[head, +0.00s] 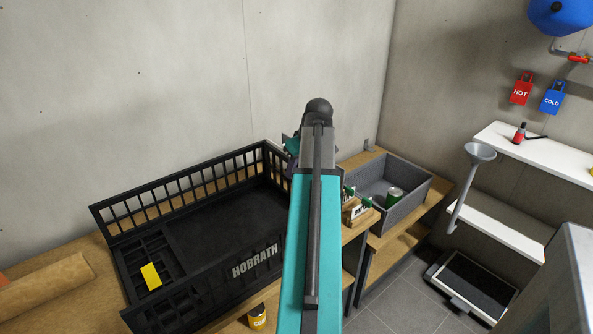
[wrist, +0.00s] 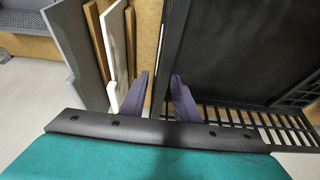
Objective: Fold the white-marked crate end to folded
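The black slatted crate (head: 222,212), lettered HOBRATH, stands on a wooden bench. Its left end lies folded flat inside and carries a yellow mark (head: 151,275). In the wrist view the crate (wrist: 245,50) fills the right side. My gripper (wrist: 160,92) is open, its purple fingers apart. A black upright edge of the crate runs down between or just below them; I cannot tell if they touch it. In the head view the gripper is largely behind my arm.
Upright boards in a small wooden rack (head: 356,212) stand close right of the gripper; a white board (wrist: 115,45) shows beside the left finger. A grey bin (head: 418,196) holds a green can (head: 394,197).

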